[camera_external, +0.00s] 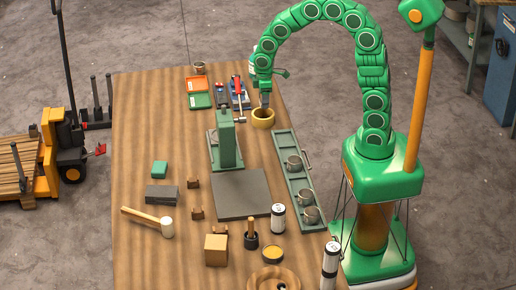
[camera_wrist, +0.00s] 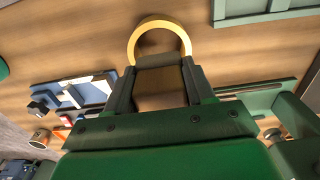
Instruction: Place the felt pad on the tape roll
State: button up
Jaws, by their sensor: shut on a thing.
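The tape roll (camera_external: 263,120) is a yellow ring lying flat near the far right side of the wooden table. It also shows at the top of the wrist view (camera_wrist: 160,24), with its near part hidden. My gripper (camera_external: 265,101) is directly above the roll, pointing down. In the wrist view, my gripper (camera_wrist: 158,62) is shut on a small dark grey piece, which looks like the felt pad (camera_wrist: 158,61). The pad sits between the fingertips and overlaps the near edge of the roll in that view. Whether the pad touches the roll cannot be told.
A green press (camera_external: 226,142) stands left of the roll, near a dark mat (camera_external: 241,195). A green tray (camera_external: 284,162) with metal cups lies toward the front right.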

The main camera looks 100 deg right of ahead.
jog(key=shift+w+f, duration=0.15)
jog(key=shift+f, duration=1.65)
jog(key=o, duration=1)
jog(key=shift+f, duration=0.1)
